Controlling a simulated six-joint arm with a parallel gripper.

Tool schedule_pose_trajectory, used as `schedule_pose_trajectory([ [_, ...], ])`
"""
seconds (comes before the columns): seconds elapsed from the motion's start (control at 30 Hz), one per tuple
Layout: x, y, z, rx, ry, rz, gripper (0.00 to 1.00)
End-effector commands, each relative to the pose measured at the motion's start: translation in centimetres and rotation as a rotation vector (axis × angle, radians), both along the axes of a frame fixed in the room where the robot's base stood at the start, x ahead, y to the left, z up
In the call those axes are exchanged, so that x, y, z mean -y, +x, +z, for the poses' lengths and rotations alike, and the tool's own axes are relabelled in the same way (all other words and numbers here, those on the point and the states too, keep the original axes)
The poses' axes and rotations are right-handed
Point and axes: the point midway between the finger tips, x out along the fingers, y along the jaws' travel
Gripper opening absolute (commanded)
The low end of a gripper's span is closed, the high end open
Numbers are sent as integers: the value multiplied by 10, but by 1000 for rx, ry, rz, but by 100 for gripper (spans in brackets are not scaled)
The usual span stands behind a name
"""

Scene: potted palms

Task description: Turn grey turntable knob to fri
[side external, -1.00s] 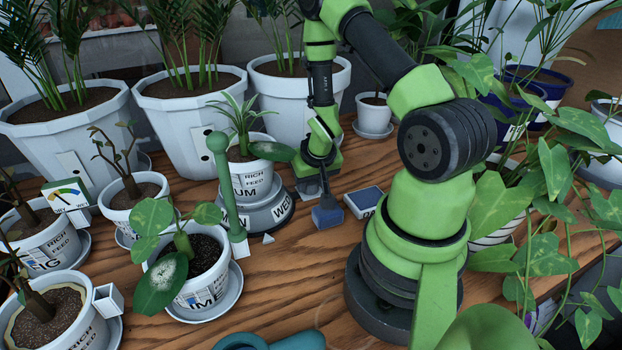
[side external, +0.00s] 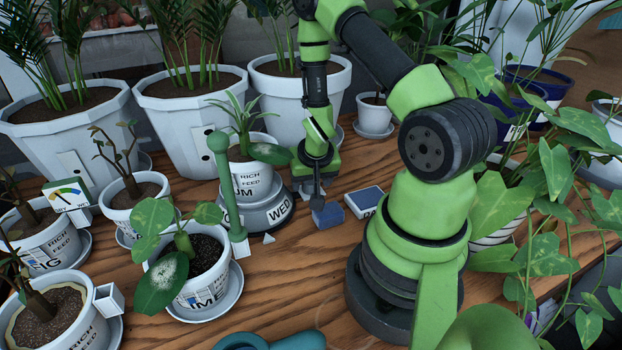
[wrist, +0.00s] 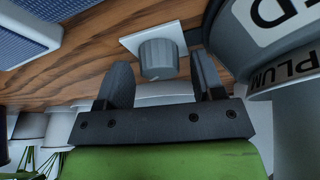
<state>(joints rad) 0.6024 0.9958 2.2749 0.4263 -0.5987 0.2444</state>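The grey turntable (side external: 262,218) carries a potted plant (side external: 252,180). WED shows on its right front in the side view, and part of another label at its left; no FRI is visible. A small white pointer (side external: 268,238) lies at its front. The grey knob (wrist: 158,58) sits on a white plate (wrist: 192,34) beside the turntable in the wrist view; my gripper hides it in the side view. My gripper (wrist: 162,72) points down over the knob, one finger on each side, with gaps visible. It also shows in the side view (side external: 312,197).
Two blue-topped blocks, one (side external: 328,215) close by my gripper and one (side external: 364,201) to its right, lie on the wooden table. A green post (side external: 226,185) stands left of the turntable. Pots crowd the left and back. Bare wood (side external: 290,285) lies in front.

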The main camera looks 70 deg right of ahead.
Motion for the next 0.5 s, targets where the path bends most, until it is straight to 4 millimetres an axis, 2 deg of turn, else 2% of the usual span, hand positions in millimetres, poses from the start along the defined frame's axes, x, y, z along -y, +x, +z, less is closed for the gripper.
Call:
schedule_pose_trajectory([
  [0.33, -1, 0, 3, 0, 0, 1, 63],
  [0.5, -7, -4, 21, 3, -2, 3, 63],
])
